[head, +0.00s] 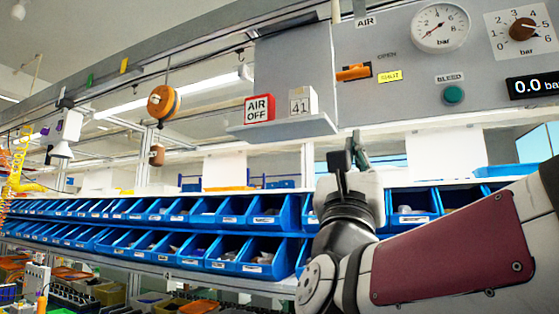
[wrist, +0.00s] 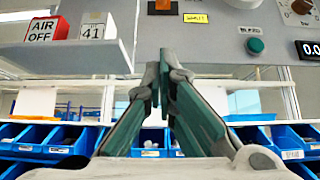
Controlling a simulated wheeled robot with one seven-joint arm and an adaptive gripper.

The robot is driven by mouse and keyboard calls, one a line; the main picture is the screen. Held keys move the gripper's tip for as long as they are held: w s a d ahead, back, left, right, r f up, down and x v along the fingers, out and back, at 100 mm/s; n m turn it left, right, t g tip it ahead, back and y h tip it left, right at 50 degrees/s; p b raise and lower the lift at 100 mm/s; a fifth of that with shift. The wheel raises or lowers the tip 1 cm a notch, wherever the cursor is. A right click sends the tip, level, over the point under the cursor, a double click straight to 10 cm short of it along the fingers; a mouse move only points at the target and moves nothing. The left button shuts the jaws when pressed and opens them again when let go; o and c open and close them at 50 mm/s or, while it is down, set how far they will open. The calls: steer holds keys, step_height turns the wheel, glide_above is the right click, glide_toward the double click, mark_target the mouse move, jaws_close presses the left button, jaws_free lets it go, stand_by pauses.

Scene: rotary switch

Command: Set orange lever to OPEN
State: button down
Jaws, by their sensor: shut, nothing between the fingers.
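The orange lever (head: 353,73) lies roughly level on the grey panel, under the AIR label. To its right are a plain OPEN label (head: 387,55) above and a yellow-backed SHUT label (head: 390,76) below. In the wrist view the lever (wrist: 162,5) is cut by the top edge, with the yellow label (wrist: 195,18) beside it. My gripper (head: 354,142) points upward below the lever and is apart from it. In the wrist view its fingertips (wrist: 160,78) are together with nothing between them.
A shelf (head: 283,126) left of the lever holds a red-and-white AIR OFF block (head: 259,108) and a white 41 block (head: 301,103). A green BLEED button (head: 454,94), a gauge (head: 440,26) and a brown knob (head: 523,29) are to the right. Blue bins (head: 262,255) lie below.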

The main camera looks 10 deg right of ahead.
mark_target(355, 72)
step_height(355, 72, up, 10)
steer(key=w+d+p, duration=0.1)
steer(key=w+p, duration=0.1)
steer(key=p, duration=0.2)
steer(key=shift+w+d, duration=0.3)
steer(key=shift+s, duration=0.1)
steer(key=shift+s+a+g+b, duration=0.1)
steer(key=shift+g+b, duration=0.4)
